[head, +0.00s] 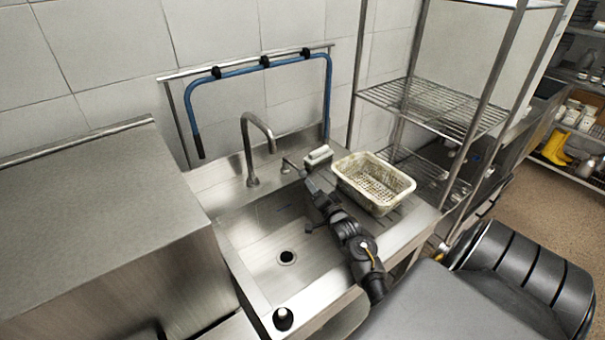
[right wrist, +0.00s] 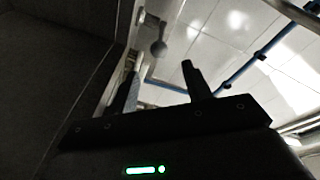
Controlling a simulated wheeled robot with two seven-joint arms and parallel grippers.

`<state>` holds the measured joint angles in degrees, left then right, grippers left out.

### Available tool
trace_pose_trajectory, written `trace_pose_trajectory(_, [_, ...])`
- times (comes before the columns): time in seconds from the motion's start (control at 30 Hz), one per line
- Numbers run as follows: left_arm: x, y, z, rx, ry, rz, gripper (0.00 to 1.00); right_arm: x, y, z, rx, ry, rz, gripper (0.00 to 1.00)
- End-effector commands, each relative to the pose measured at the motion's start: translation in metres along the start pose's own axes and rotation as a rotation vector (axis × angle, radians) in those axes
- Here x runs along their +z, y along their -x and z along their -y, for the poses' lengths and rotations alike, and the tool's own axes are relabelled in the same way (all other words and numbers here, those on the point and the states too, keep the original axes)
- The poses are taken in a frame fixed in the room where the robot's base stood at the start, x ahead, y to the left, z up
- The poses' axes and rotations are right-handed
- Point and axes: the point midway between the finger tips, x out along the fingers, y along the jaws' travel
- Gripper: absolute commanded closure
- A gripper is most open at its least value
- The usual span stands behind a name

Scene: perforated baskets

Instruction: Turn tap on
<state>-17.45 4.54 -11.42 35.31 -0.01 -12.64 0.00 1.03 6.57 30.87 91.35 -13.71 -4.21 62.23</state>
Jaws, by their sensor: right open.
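The tap is a grey metal gooseneck spout (head: 255,145) at the back of a steel sink (head: 262,243), with its outlet over the basin. A small metal fitting, perhaps the tap handle (head: 285,167), stands right of the spout. My right gripper (head: 305,172) is close to this fitting, at the back right of the basin. In the right wrist view the gripper (right wrist: 160,72) is open, with nothing between its fingers. A round-ended metal part (right wrist: 158,47) shows beyond the fingertips. I cannot tell whether a finger touches the fitting. My left gripper is out of view.
A perforated basket (head: 373,183) stands on the drainboard, right of my right gripper. A small pale object (head: 318,155) sits behind it. A blue pipe (head: 262,67) runs along the tiled wall. A wire shelf (head: 432,105) stands right; a steel counter (head: 95,215) lies left.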

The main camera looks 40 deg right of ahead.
Motion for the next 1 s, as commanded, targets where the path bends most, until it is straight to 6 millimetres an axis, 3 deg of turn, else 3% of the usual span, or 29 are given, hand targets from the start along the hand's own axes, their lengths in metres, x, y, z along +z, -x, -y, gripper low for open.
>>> trace_pose_trajectory(0.3, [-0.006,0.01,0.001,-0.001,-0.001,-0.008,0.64,-0.003,-0.059,0.001,0.001,0.0,-0.001,0.51])
trace_pose_trajectory(0.5, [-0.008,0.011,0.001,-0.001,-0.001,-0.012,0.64,-0.003,-0.085,-0.001,0.003,0.001,-0.002,0.51])
trace_pose_trajectory(0.97, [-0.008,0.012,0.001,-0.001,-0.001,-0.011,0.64,-0.003,-0.096,-0.002,0.003,0.002,-0.003,0.51])
trace_pose_trajectory(1.0, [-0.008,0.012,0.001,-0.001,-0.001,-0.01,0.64,-0.003,-0.096,-0.002,0.003,0.002,-0.003,0.56])
